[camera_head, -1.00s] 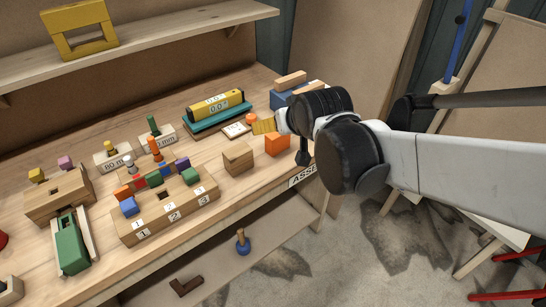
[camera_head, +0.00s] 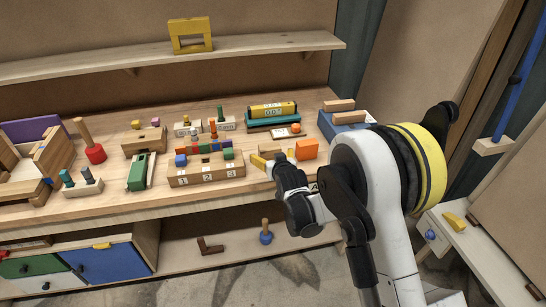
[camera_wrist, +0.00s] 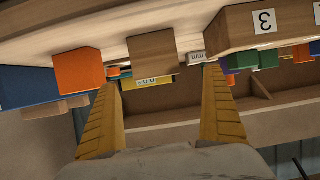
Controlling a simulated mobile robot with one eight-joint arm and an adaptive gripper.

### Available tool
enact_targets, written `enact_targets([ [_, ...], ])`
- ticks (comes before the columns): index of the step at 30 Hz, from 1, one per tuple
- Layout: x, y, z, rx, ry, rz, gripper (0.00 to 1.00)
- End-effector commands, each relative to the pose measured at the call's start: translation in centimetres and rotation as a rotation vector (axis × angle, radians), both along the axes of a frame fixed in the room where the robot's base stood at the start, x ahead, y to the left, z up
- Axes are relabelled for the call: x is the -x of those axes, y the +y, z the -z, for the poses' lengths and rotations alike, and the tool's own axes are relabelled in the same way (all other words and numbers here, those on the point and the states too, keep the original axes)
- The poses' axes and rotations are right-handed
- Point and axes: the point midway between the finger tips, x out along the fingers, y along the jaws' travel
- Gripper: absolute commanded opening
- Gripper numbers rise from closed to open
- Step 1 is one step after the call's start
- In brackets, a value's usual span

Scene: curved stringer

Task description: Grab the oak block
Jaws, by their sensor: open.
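The oak block (camera_wrist: 152,53) is a plain light-brown wooden cube on the bench top. In the wrist view, which looks upside down, it stands ahead of my gripper (camera_wrist: 162,80), between the lines of the two yellow ridged fingers. The fingers are apart with nothing between them. In the head view my gripper (camera_head: 273,161) is at the front edge of the bench, and it and my wrist hide most of the oak block.
A yellow level on a teal base (camera_head: 272,119) lies behind. A blue block (camera_head: 340,124) carries wooden pieces.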

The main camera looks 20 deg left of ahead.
Motion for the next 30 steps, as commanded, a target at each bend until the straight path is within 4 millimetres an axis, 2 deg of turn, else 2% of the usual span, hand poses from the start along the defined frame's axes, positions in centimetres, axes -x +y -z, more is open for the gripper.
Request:
enact_targets([
  [3, -1.4, 0.8, 0.8, 0.000, 0.000, 0.001, 0.97],
  [8, -2.4, 1.3, 1.3, 0.001, 0.001, 0.001, 0.97],
  [16, -5.6, 2.8, 3.1, 0.001, 0.001, 0.001, 0.97],
  [25, -6.2, 3.2, 3.1, 0.001, 0.001, 0.001, 0.97],
  [26, -6.2, 3.2, 3.1, 0.001, 0.001, 0.001, 0.94],
  [30, -6.2, 3.1, 3.1, 0.001, 0.001, 0.001, 0.51],
])
